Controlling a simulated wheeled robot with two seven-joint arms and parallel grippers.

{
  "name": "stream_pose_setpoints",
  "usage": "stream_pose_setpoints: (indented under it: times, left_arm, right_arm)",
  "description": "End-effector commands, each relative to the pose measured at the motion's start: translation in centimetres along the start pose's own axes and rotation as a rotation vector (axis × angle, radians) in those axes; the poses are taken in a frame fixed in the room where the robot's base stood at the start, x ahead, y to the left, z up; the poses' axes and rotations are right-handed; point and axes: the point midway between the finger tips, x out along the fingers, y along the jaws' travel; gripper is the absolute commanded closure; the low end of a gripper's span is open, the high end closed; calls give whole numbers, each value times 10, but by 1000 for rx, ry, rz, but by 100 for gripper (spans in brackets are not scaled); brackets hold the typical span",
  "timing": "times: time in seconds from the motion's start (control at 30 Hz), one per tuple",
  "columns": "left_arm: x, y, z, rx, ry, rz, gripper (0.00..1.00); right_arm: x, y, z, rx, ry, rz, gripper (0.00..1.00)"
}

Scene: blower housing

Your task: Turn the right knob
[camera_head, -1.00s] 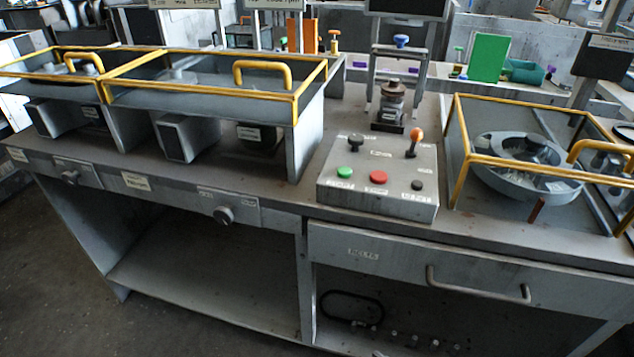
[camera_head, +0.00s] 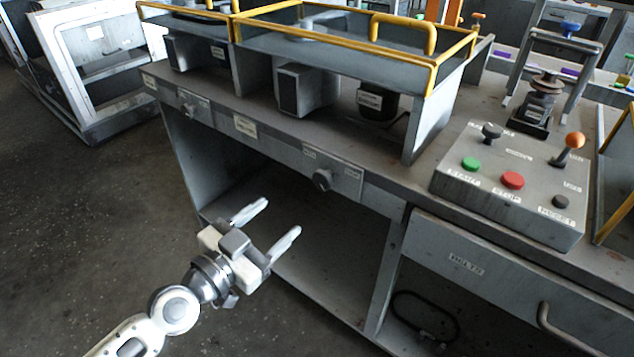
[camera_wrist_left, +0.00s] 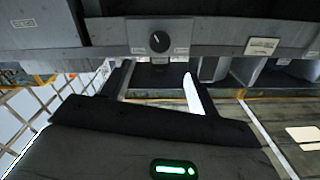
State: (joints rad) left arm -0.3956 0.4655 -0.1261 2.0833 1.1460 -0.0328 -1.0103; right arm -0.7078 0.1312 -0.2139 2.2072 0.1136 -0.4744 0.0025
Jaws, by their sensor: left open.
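The right knob (camera_head: 322,180) is a small round dark grey knob on a plate on the bench's front face, with a small label on each side. A similar left knob (camera_head: 187,110) sits further left on the same face. My left gripper (camera_head: 279,218) is open and empty, in front of the bench, below and left of the right knob in the head view and apart from it. In the left wrist view a dark knob with a pale pointer line (camera_wrist_left: 159,41) shows beyond the open fingers (camera_wrist_left: 158,72); it appears to be the right knob. My right gripper is not in view.
Yellow-railed housings (camera_head: 345,42) stand on the bench top. A control box (camera_head: 512,190) with green and red buttons and an orange-tipped lever is at right. Below it is a drawer with a handle (camera_head: 565,330). An open shelf bay (camera_head: 300,255) lies under the knobs; floor at left is clear.

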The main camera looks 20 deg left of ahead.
Motion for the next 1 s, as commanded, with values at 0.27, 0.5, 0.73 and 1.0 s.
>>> stream_pose_setpoints:
  times: [0.27,0.5,0.73,1.0]
  left_arm:
    - [64,-1,-3,-5,2,-2,40]
    - [106,1,-1,-3,0,2,40]
    - [124,1,0,-2,-1,2,40]
    - [125,1,1,-1,-3,2,40]
  right_arm:
    - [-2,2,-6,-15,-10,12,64]
    - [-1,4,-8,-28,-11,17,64]
    - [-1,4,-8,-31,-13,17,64]
    - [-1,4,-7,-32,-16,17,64]
